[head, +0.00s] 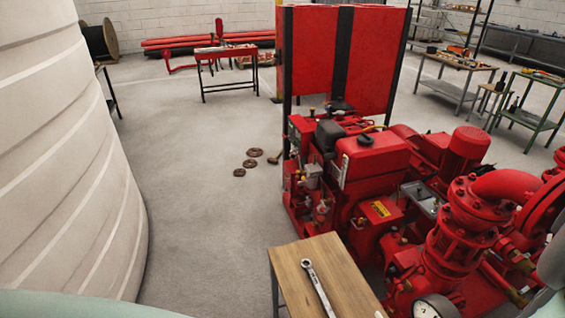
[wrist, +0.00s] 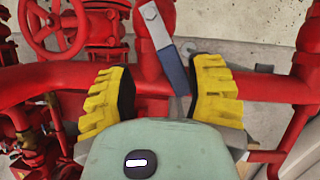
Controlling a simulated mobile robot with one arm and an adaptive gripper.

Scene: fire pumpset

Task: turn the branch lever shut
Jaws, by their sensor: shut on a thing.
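The grip lies nearer the right finger in the picture. I cannot make out the lever in the head view.
A red handwheel (wrist: 55,25) and flanged pipework are close to the left finger. In the head view, the red pumpset (head: 375,170) fills the right side. A wooden table (head: 335,265) with a wrench (head: 318,287) stands before it. Open floor (head: 205,215) lies left.

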